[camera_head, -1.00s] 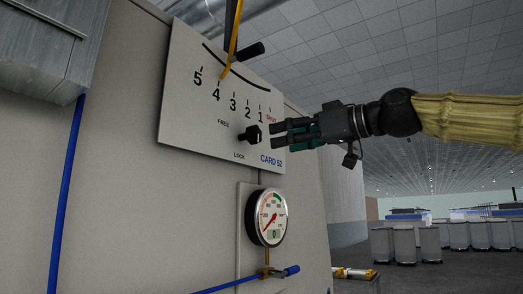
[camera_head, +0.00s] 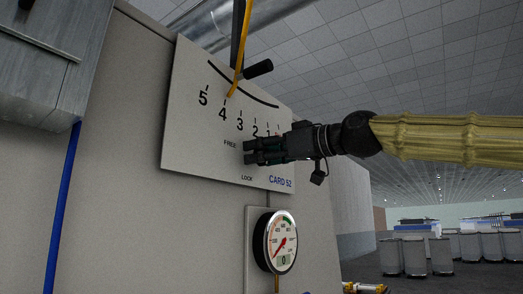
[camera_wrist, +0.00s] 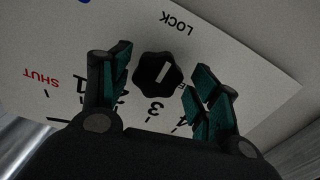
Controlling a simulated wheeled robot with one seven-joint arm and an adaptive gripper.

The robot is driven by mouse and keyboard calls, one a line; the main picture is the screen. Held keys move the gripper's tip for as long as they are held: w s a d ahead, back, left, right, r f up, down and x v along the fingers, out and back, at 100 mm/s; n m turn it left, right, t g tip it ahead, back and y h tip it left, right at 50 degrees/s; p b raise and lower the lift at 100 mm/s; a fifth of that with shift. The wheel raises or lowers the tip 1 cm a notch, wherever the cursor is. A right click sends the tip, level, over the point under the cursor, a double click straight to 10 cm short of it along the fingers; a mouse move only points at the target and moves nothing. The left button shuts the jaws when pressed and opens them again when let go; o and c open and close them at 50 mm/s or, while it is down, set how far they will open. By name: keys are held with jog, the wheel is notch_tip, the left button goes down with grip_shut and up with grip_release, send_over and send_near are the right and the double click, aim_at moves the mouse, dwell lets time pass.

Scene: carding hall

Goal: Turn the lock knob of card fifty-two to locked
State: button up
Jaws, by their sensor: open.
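The black lock knob (camera_wrist: 158,75) of card fifty-two shows in the wrist view, a lobed knob with a white mark on its face. It lies between and beyond the open fingers of my gripper (camera_wrist: 160,90), with a gap on each side. I cannot tell which word the white mark points to.
A black-handled lever (camera_head: 258,69) with a yellow pointer (camera_head: 238,60) stands above the scale, near 4. A round gauge (camera_head: 281,243) is below the panel. A blue pipe (camera_head: 62,220) runs down at left. Grey cans (camera_head: 415,255) stand far off at right.

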jog(key=shift+w+a+f, duration=0.15)
jog(key=shift+w+f, duration=0.05)
jog(key=shift+w, duration=0.35)
jog(key=shift+s+r, duration=0.1)
jog(key=shift+s, duration=0.15)
jog(key=shift+c, duration=0.6)
jog(key=shift+w, duration=0.1)
jog(key=c, duration=0.9)
jog(key=shift+n, duration=0.4)
jog(key=o, duration=1)
